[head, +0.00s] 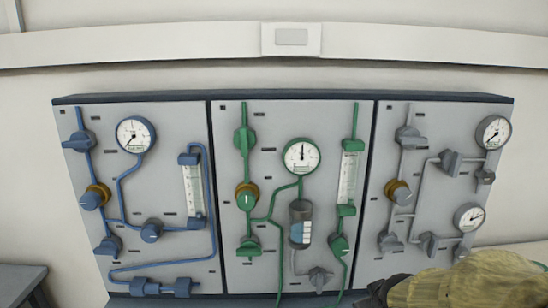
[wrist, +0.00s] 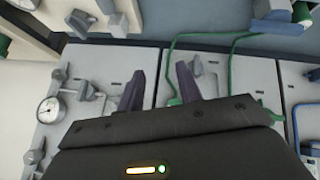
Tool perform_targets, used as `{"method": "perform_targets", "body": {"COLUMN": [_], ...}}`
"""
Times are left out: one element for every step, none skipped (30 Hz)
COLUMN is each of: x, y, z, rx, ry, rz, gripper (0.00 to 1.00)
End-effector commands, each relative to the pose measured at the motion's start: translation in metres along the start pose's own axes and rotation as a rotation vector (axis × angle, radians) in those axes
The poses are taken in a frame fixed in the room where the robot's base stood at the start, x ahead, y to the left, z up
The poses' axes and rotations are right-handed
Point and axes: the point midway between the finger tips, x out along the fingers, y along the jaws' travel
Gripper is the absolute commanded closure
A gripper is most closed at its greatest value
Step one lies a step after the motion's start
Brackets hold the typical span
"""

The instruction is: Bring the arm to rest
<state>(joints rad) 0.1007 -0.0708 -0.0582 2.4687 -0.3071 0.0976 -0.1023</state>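My gripper (wrist: 160,80) shows in the wrist view with its two dark fingers spread apart. Nothing is visible held between them. Behind the fingers are the grey panel faces, seen upside down, and a seam between two panels. I cannot tell how far the fingertips are from the panels or whether they touch. In the head view the gripper cannot be made out clearly.
A blue-piped panel (head: 112,185), a green-piped panel (head: 228,275) and a grey-piped panel (head: 375,250) stand side by side with gauges and protruding knobs. A dark table (head: 18,285) is at lower left. A white wall rail (head: 130,45) runs above.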

Motion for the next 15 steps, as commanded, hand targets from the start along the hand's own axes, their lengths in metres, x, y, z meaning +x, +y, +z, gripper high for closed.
{"method": "perform_targets", "body": {"x": [0.005, 0.006, 0.007, 0.008, 0.008, 0.008, 0.007, 0.007, 0.005, 0.004, -0.001, -0.009, -0.013, -0.015, -0.02], "y": [-0.017, -0.026, -0.037, -0.045, -0.053, -0.063, -0.07, -0.077, -0.087, -0.094, -0.096, -0.091, -0.089, -0.088, -0.086], "z": [0.015, 0.023, 0.033, 0.041, 0.048, 0.057, 0.064, 0.071, 0.08, 0.086, 0.088, 0.079, 0.076, 0.074, 0.071], "rx": [0.04, 0.065, 0.096, 0.118, 0.138, 0.165, 0.184, 0.203, 0.225, 0.243, 0.255, 0.254, 0.253, 0.253, 0.252], "ry": [-0.064, -0.099, -0.145, -0.179, -0.211, -0.254, -0.285, -0.317, -0.358, -0.389, -0.408, -0.397, -0.396, -0.395, -0.394], "rz": [-0.036, -0.055, -0.077, -0.092, -0.106, -0.125, -0.137, -0.15, -0.166, -0.177, -0.183, -0.179, -0.178, -0.178, -0.178], "gripper": [0.65, 0.65, 0.65, 0.65, 0.65, 0.65, 0.65, 0.65, 0.65, 0.65, 0.65, 0.65, 0.65, 0.65, 0.65]}}
